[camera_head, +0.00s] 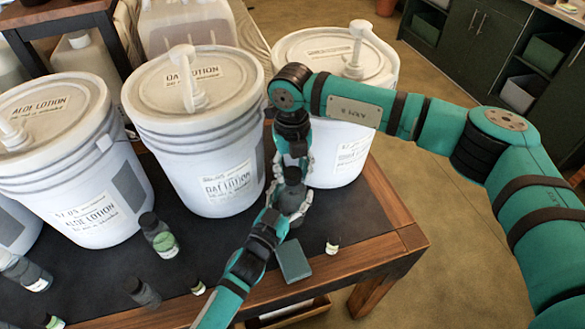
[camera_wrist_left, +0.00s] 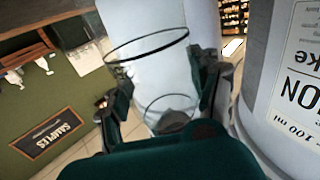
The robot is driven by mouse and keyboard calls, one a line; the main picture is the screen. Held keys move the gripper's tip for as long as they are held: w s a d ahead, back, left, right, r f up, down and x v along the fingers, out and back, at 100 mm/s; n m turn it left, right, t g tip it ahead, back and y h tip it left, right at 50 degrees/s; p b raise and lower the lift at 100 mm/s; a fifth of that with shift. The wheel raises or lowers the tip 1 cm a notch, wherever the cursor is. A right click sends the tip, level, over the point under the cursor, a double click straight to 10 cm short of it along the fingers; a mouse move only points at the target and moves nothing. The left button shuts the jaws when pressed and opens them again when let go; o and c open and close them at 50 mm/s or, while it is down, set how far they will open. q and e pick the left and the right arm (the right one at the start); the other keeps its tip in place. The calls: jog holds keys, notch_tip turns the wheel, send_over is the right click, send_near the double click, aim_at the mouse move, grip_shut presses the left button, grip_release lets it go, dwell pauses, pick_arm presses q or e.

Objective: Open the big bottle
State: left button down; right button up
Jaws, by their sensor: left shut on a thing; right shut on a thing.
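The big bottle (camera_head: 290,196) is dark, with a dark cap (camera_head: 293,174), and is upright at the table's right part, in front of the oat lotion bucket. My left gripper (camera_head: 284,211) reaches in from below and is shut on the bottle's body. My right gripper (camera_head: 293,160) comes down from above and is shut around the bottle's top; its fingers partly hide the cap. I cannot tell whether the cap is loose. In the left wrist view, a pale translucent round body (camera_wrist_left: 160,75) stands between the left fingers (camera_wrist_left: 160,95).
White pump buckets (camera_head: 222,150) stand along the back of the dark-topped table (camera_head: 385,250). Floor is clear at right.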

jog(key=n, duration=0.4)
jog(key=shift+w+n, duration=0.1)
jog(key=shift+n, duration=0.3)
jog(key=n, duration=0.4)
jog(key=shift+n, duration=0.4)
jog(key=n, duration=0.4)
jog(key=shift+n, duration=0.3)
jog(key=n, duration=0.4)
jog(key=shift+r, duration=0.1)
jog(key=n, duration=0.9)
jog(key=shift+n, duration=0.4)
jog(key=n, duration=0.8)
